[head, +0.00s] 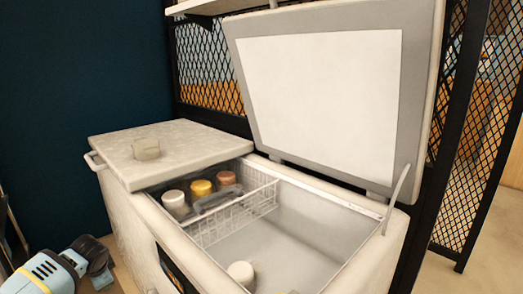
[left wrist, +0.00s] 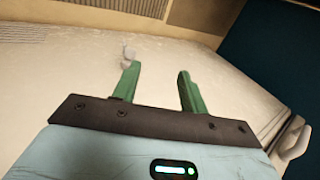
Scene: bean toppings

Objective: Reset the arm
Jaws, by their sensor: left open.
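My left gripper (left wrist: 158,70) shows in the left wrist view with its two green fingers apart and nothing between them. A pale freezer surface lies beyond the fingers, with a small grey piece just past the left fingertip; I cannot tell how far off it is. In the head view, part of my left arm (head: 45,275), light blue with yellow stripes, is at the lower left, beside the chest freezer (head: 130,215). The left gripper itself cannot be made out there. My right gripper is in neither view.
The freezer's right lid (head: 320,95) stands raised; its left lid (head: 165,150) lies flat. A wire basket (head: 240,212) is inside, near white (head: 175,204), yellow (head: 201,188) and brownish (head: 226,179) jars. Another white-topped jar (head: 241,272) is lower in the bay. Mesh panels stand behind.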

